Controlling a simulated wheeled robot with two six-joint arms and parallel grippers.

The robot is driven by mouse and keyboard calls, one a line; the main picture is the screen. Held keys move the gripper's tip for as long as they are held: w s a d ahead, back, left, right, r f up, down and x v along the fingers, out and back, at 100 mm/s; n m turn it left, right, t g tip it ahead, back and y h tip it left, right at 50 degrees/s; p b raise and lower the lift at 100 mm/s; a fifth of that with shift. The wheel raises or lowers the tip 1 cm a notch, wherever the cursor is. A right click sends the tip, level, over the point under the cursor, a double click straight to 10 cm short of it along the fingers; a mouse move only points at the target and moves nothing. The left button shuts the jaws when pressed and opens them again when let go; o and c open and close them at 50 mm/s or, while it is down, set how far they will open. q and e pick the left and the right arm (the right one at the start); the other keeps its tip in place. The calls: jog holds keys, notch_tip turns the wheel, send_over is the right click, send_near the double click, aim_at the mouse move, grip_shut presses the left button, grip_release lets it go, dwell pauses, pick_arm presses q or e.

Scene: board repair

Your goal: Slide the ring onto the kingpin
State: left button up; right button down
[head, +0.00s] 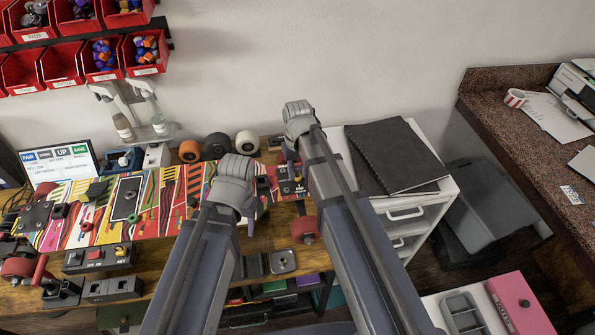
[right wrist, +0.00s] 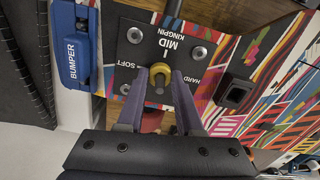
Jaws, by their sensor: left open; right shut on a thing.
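In the right wrist view my right gripper (right wrist: 159,82) is shut on a yellow ring (right wrist: 158,71), held between the two fingertips. A grey kingpin end (right wrist: 160,82) shows in the ring's opening. The ring looks lined up with the pin, but I cannot tell how far down it sits. Behind them is a dark plate (right wrist: 133,50) marked KINGPIN, SOFT, MID and HARD. The plate also shows in the head view (head: 291,187), partly hidden by my right arm. My left gripper (head: 250,218) is open and empty above the front edge of the colourful board, left of the plate.
The colourful board (head: 178,185) lies along the bench. A blue tool marked BUMPER (right wrist: 73,45) is left of the plate. Wheels (head: 217,146) stand at the wall. A white cabinet (head: 430,190) with black binders (head: 390,155) stands right of my right arm.

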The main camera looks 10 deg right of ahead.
jog(key=shift+c, duration=2.4)
grip_release()
jog(key=shift+c, duration=1)
jog(key=shift+r, duration=0.15)
notch_tip(320, 180, up, 7)
jog(key=p, duration=0.7)
jog(key=shift+r+p, duration=0.2)
jog(key=shift+p, duration=0.1)
jog(key=shift+f, duration=0.1)
jog(key=s+a+n, duration=0.1)
jog(key=s+a, duration=0.2)
jog(key=s, duration=0.5)
jog(key=s+a+n+h, duration=0.1)
jog(key=s+a, duration=0.2)
jog(key=s, duration=0.4)
jog(key=shift+s, duration=0.4)
